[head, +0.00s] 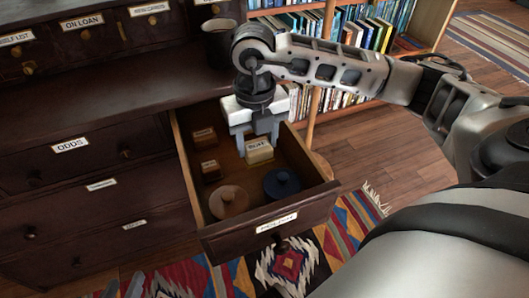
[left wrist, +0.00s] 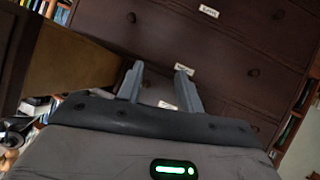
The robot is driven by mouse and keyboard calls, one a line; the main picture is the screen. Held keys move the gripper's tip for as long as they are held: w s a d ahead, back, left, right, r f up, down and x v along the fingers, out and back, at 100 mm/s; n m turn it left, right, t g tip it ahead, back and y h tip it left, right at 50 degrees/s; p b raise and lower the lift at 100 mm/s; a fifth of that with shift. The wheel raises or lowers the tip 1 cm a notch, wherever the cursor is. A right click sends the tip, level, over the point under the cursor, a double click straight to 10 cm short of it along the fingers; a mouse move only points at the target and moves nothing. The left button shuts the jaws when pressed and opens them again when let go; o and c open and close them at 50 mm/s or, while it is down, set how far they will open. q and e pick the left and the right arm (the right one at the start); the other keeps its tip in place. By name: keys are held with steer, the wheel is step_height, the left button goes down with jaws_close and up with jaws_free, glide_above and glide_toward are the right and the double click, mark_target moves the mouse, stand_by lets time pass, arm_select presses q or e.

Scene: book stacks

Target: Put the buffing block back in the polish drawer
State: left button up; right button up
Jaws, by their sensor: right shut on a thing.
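The open drawer (head: 318,202) juts out from the dark wooden cabinet; the label on its front is too blurred to read surely.
The drawer also holds two small brown blocks (head: 204,137) (head: 210,170) at left, a round tan lidded tin (head: 228,201) and a dark blue one (head: 281,183) in front. A dark mug (head: 218,45) stands on the cabinet ledge. A bookshelf (head: 313,107) stands behind.

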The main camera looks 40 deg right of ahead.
mark_target(264, 138)
steer(key=shift+w+d+f, duration=0.15)
steer(key=shift+d+f, duration=0.6)
steer(key=shift+f, duration=0.2)
steer(key=shift+d+f, duration=0.35)
steer(key=shift+f, duration=0.1)
step_height(264, 138, down, 2)
steer(key=shift+d+f+b, duration=0.15)
steer(key=shift+f+b, duration=0.1)
steer(key=shift+b, duration=0.4)
steer(key=shift+f, duration=0.5)
arm_select(q)
steer(key=shift+w+d+r+t+h, duration=0.1)
steer(key=shift+d+r+t+h, duration=0.2)
steer(key=shift+r+t, duration=0.35)
arm_select(e)
steer(key=o, duration=1)
arm_select(q)
steer(key=shift+r, duration=0.15)
